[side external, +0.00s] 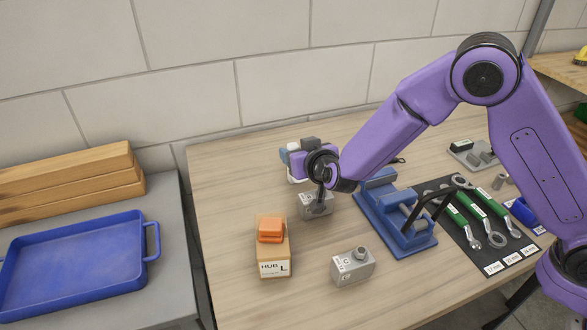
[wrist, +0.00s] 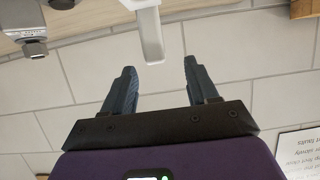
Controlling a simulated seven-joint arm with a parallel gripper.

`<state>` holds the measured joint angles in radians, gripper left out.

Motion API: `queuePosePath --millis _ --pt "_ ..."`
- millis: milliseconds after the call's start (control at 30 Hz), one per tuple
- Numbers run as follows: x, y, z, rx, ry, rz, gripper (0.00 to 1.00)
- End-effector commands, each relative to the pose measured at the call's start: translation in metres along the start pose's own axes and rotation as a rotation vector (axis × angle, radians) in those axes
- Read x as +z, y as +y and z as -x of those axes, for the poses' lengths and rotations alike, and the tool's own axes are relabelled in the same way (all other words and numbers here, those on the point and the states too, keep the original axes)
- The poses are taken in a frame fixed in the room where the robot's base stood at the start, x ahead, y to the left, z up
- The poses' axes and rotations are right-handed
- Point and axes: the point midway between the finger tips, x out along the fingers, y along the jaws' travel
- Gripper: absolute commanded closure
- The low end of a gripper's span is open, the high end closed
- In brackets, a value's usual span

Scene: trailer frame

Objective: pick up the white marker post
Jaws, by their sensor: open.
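A white post-like piece (wrist: 150,38) shows in the wrist view, entering from the top edge. I take it to be the white marker post. Its lower end lies between the lines of my two fingers, just beyond the fingertips. My gripper (wrist: 158,68) is open, with a clear gap between its dark fingers and nothing held. In the side view my gripper (side external: 287,156) is low over the back of the wooden table, pointing left. The post is mostly hidden behind my gripper and wrist there, so I cannot tell its full shape.
A grey block (side external: 316,204) stands just below my wrist, another grey block (side external: 353,266) nearer the front. A blue vise (side external: 395,220) and a wrench mat (side external: 470,220) lie right. The table's left strip is clear.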

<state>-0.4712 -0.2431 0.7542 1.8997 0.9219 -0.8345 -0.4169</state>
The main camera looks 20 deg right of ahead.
Motion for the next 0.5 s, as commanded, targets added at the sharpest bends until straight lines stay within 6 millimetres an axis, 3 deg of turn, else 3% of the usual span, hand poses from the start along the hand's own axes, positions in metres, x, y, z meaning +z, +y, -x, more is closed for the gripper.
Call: queuePosePath --millis 500 --pt "-0.002 0.006 -0.051 -0.001 0.000 0.000 0.42"
